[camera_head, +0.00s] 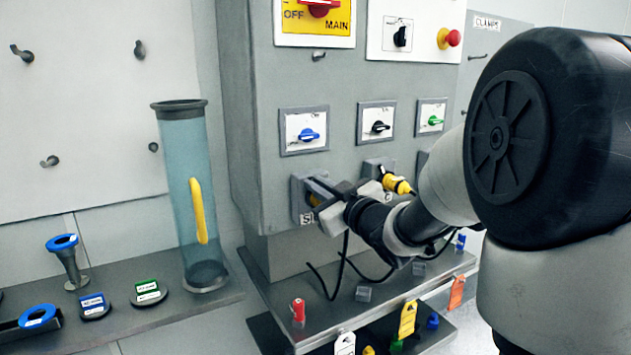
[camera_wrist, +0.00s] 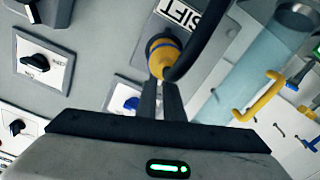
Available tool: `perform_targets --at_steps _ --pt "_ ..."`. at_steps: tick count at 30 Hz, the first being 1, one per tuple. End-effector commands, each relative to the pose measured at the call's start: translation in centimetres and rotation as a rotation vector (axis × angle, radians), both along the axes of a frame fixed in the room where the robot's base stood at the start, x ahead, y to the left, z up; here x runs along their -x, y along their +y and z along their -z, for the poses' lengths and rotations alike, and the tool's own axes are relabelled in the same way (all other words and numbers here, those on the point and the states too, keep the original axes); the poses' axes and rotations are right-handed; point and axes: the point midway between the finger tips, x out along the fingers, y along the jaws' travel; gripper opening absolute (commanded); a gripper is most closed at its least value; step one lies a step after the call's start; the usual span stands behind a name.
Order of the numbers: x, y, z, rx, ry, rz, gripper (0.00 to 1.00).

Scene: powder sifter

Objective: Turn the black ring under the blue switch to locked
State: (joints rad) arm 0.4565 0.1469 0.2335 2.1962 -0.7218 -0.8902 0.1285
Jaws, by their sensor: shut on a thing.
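The blue switch (camera_head: 308,134) sits on a framed white plate on the grey cabinet, its handle lying roughly level. It also shows in the wrist view (camera_wrist: 131,103), partly behind my gripper. Below the switch is a socket (camera_head: 299,190) with a yellow plug (camera_wrist: 160,56) in it, next to a label reading SIFT (camera_wrist: 180,12). The plug has a dark bluish band, and a black cable curves away from it. My gripper (camera_head: 326,193) is shut on the plug, its narrow fingers close together at the yellow body. The black ring cannot be told apart clearly, and its lock marks are hidden.
A second yellow plug (camera_head: 398,184) sits close to the right of my gripper. Black cables hang below. A shelf (camera_head: 375,292) with coloured tags and small parts lies under the cabinet. A clear tube (camera_head: 178,150) stands at left.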

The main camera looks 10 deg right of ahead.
Motion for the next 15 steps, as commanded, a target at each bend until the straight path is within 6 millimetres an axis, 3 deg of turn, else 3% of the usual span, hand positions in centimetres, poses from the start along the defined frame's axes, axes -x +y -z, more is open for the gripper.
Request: perform_targets --at_steps 15 --pt "-0.7 -2.0 -0.7 -0.458 0.149 0.000 0.00"
